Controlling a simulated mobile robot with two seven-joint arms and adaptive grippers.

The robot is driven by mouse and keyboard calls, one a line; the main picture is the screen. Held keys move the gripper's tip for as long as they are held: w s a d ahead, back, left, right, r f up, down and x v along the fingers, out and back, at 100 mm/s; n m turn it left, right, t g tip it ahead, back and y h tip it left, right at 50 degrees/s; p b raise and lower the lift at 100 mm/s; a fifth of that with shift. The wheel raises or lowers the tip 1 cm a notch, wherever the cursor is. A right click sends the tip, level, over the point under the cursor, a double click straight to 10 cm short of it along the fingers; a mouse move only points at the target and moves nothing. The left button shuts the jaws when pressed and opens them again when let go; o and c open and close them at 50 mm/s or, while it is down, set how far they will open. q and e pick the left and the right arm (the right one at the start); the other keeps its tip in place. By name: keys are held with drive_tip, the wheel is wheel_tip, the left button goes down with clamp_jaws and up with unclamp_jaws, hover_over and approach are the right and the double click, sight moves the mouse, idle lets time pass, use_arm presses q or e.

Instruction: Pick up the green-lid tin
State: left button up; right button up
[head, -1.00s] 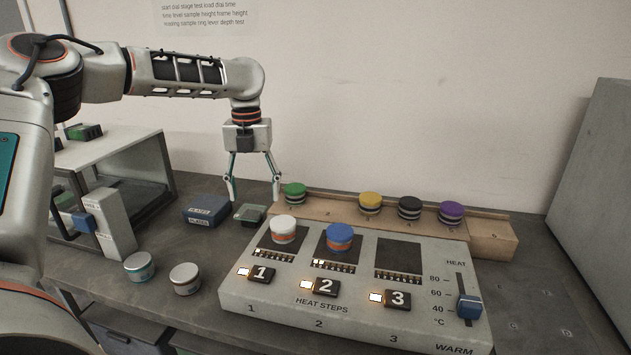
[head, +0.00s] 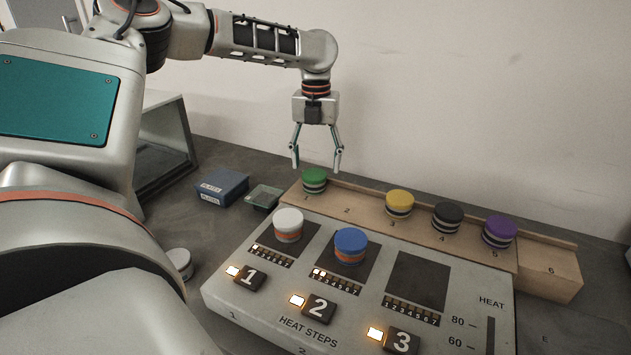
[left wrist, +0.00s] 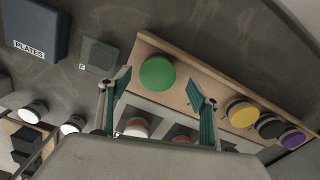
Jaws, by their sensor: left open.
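The green-lid tin (head: 315,180) stands upright at position 1, the left end of the wooden rack (head: 357,207). My left gripper (head: 316,165) is open and empty, pointing down just above the tin. In the left wrist view the green lid (left wrist: 157,73) shows between and beyond the two open fingers (left wrist: 158,98), apart from both. My right gripper is not in view.
Yellow (head: 400,203), black (head: 447,216) and purple (head: 499,231) tins stand along the rack to the right. A white-lid tin (head: 288,224) and a blue-lid tin (head: 351,246) sit on the heat panel (head: 222,290) in front. A blue plates box (head: 222,187) lies left.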

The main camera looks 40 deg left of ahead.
sight(315, 173)
use_arm(q)
drive_tip(key=f, duration=0.4)
drive_tip(key=shift+a+f, duration=0.2)
drive_tip(key=c, duration=1.3)
drive_tip(key=shift+o, duration=0.2)
drive_tip(key=shift+r, duration=0.1)
